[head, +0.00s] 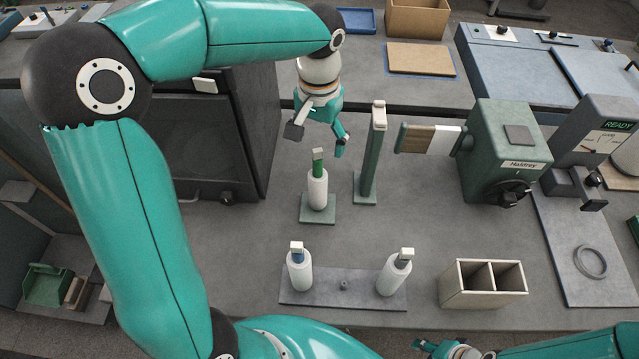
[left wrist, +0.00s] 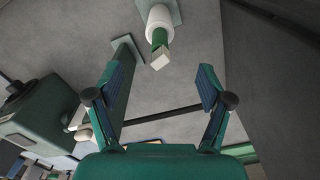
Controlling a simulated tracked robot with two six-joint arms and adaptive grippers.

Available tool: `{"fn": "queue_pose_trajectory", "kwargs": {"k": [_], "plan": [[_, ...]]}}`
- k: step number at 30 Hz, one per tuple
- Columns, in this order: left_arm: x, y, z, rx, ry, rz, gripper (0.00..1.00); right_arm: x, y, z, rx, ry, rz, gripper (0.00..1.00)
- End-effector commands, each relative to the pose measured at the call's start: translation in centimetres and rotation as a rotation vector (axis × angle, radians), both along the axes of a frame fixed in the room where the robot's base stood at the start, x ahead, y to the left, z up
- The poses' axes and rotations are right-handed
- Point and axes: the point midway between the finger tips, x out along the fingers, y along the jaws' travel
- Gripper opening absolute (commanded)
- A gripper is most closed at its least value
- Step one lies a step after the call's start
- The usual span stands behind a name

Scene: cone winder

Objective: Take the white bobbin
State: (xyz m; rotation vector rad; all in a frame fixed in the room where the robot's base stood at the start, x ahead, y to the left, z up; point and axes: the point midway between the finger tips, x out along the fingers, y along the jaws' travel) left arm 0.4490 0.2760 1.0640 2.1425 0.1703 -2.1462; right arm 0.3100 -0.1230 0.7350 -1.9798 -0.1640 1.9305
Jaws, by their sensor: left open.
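A white bobbin (head: 318,189) with a green upper part and a pale tip stands upright on a small green base (head: 318,214). It also shows at the top of the left wrist view (left wrist: 159,22), beyond the fingers. My left gripper (head: 318,139) is open and empty above and behind it; the fingers are apart from it. Two more white bobbins stand on a grey plate (head: 343,301) nearer me: one with a blue upper part (head: 300,273) at left, one with a grey-blue upper part (head: 392,276) at right. My right gripper (head: 440,347) is partly visible at the bottom edge.
A green post (head: 373,155) stands just right of the green-based bobbin. The green winder (head: 503,150) holds a brown and white cylinder. A two-compartment box (head: 470,299) and a grey ring (head: 590,262) are at right. A dark cabinet (head: 215,145) stands at left.

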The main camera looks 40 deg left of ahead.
Motion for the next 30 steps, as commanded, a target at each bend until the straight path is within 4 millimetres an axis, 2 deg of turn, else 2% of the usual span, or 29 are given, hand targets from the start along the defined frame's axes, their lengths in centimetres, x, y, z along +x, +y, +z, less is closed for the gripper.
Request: {"fn": "queue_pose_trajectory", "kwargs": {"k": [3,13,21,30], "plan": [[-0.1,0.0,-2.0,0.000,0.004,0.001,0.80,0.0,0.0,0.2,0.000,0.000,0.000,0.40],[-0.2,0.0,-4.3,-0.001,0.004,0.001,0.80,0.0,0.0,0.7,0.000,0.000,0.000,0.40],[-0.4,0.0,-8.0,0.000,0.004,0.002,0.80,0.0,0.0,1.7,0.000,0.000,0.000,0.40],[-0.4,0.0,-8.6,0.000,-0.001,0.003,0.80,0.0,0.0,1.7,0.000,0.000,0.000,0.40]]}}
